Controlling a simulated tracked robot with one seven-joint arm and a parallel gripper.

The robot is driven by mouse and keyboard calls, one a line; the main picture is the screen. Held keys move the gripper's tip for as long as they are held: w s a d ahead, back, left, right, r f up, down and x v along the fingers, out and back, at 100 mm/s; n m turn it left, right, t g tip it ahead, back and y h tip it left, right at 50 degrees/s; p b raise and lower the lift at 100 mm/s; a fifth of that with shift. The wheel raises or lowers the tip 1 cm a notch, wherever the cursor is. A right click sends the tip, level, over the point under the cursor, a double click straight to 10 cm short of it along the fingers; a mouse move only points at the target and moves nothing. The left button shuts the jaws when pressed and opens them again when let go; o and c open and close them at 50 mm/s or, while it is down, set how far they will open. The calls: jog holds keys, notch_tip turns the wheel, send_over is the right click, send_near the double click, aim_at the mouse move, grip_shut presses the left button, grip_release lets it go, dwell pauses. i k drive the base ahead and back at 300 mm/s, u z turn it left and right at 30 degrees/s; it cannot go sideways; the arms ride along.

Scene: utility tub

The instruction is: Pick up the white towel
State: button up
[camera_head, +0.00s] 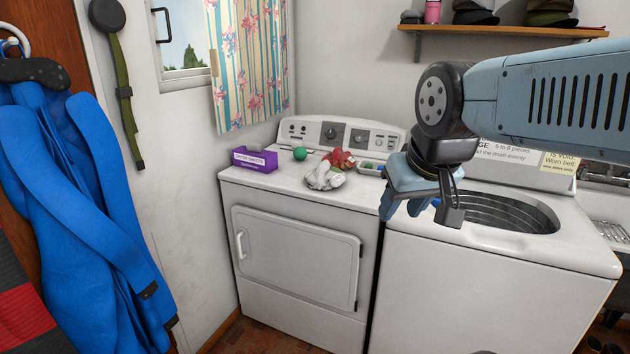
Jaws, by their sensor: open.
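A crumpled white cloth (324,177), which looks like the white towel, lies on top of the dryer (290,250) near the middle of its front edge. My gripper (420,210) points down in front of the right part of the view, near the gap between the dryer and the washer. It is open, and I see nothing between its fingers. It is to the right of the white cloth and apart from it.
On the dryer are a purple box (255,160), a green ball (300,153), a red item (341,158) touching or close behind the cloth, and a small tray (370,168). The open washer (490,290) stands at right. A blue jacket (85,210) hangs at left.

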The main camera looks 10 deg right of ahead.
aim_at(325, 176)
jog(key=z, duration=0.1)
jog(key=i, duration=0.9)
jog(key=u, duration=0.05)
